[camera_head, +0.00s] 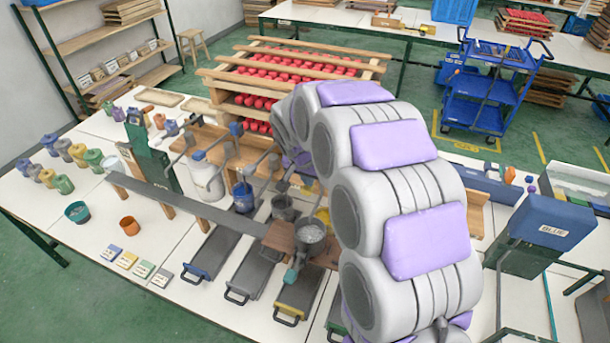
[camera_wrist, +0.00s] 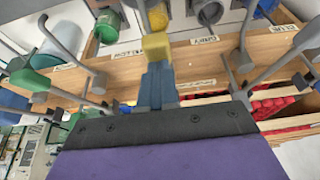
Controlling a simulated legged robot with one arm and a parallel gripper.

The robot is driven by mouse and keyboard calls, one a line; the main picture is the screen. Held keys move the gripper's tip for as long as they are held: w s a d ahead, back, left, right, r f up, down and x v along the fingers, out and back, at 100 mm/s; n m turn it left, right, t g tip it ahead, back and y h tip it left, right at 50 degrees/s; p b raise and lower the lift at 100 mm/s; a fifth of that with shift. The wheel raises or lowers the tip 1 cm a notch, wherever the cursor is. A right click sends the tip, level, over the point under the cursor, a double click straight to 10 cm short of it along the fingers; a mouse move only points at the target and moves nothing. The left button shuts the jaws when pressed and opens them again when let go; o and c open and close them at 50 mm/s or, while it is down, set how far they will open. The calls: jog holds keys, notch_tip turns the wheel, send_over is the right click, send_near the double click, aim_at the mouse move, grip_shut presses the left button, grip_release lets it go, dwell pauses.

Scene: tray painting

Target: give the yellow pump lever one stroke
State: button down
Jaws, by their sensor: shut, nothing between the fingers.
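In the wrist view the yellow pump lever's block-shaped yellow handle (camera_wrist: 156,46) stands just beyond the tips of my gripper (camera_wrist: 160,68). The two blue-grey fingers are shut together with nothing between them. The fingertips line up with the handle's lower edge; I cannot tell whether they touch it. A yellow rounded part (camera_wrist: 158,17) shows behind the handle. In the head view my own arm hides the gripper and most of this spot.
A wooden rail (camera_wrist: 190,58) with colour labels runs behind the handle. Grey lever arms stand on both sides, one with a green handle (camera_wrist: 28,80). In the head view a wooden rack of red items (camera_head: 290,78) stands behind, and metal trays (camera_head: 252,268) lie in front.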

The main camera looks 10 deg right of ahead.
aim_at(306, 187)
jog(key=shift+d+f, duration=0.15)
jog(key=shift+f, duration=0.55)
jog(key=shift+a+f+b, duration=0.2)
jog(key=shift+f+b, duration=0.3)
jog(key=shift+f, duration=0.2)
jog(key=shift+a+f+b, duration=0.2)
jog(key=shift+f+b, duration=0.3)
jog(key=shift+f, duration=0.15)
jog(key=shift+d+r+p, duration=0.15)
jog(key=shift+r+p, duration=0.5)
jog(key=shift+r, duration=3.1)
